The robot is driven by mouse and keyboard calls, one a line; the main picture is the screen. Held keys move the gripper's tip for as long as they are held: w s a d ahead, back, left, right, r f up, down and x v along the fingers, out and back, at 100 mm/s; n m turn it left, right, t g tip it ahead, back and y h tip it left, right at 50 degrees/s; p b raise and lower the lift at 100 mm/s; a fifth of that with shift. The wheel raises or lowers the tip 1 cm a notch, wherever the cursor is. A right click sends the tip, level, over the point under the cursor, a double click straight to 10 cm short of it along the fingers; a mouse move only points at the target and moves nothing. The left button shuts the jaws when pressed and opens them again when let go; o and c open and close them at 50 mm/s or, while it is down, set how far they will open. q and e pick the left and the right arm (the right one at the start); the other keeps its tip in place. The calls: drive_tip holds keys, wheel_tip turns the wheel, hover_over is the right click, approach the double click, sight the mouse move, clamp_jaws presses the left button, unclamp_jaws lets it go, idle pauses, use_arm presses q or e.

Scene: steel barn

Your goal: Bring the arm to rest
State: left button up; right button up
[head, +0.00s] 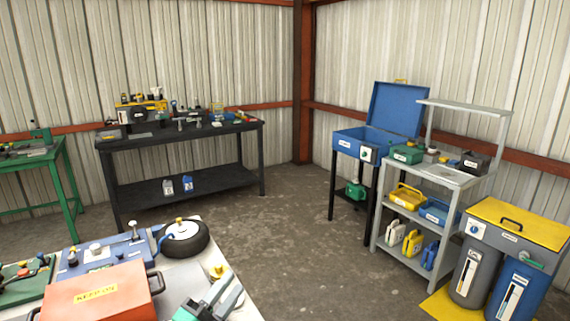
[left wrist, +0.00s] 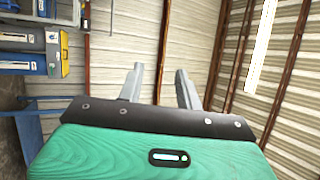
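My left gripper (left wrist: 160,80) shows in the left wrist view with its green body and dark plate. Its two grey fingers stand apart, with only the corrugated wall behind the gap, so it is open and empty. In the head view, my left gripper (head: 213,292) shows partly at the bottom edge, over or beside the right part of the near white table; its fingertips are hard to make out there. My right gripper is in neither view.
The middle floor is clear.

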use_arm(q)
drive_tip(key=s+a+f+n+g+y, duration=0.35)
drive_tip(key=a+f+n+y, duration=0.2)
drive_tip(key=f+n, duration=0.25)
drive_tip(key=s+a+f+n+g+y, duration=0.2)
drive_tip(key=s+a+f+n+y, duration=0.25)
drive_tip(key=f+n+y, duration=0.3)
drive_tip(key=s+a+f+n+g+h, duration=0.1)
drive_tip(key=s+f+n+g, duration=0.2)
drive_tip(key=s+f+g, duration=0.5)
drive_tip(key=s+a+f+n+g, duration=0.1)
drive_tip(key=s+f+n+g, duration=0.2)
drive_tip(key=s, duration=0.9)
wheel_tip(320, 180, down, 30)
drive_tip(key=s+a+f+g, duration=0.1)
drive_tip(key=s+a+f, duration=0.2)
drive_tip(key=s+f, duration=1.6)
wheel_tip(320, 180, down, 2)
drive_tip(key=shift+s+f, duration=0.15)
drive_tip(key=shift+f, duration=0.05)
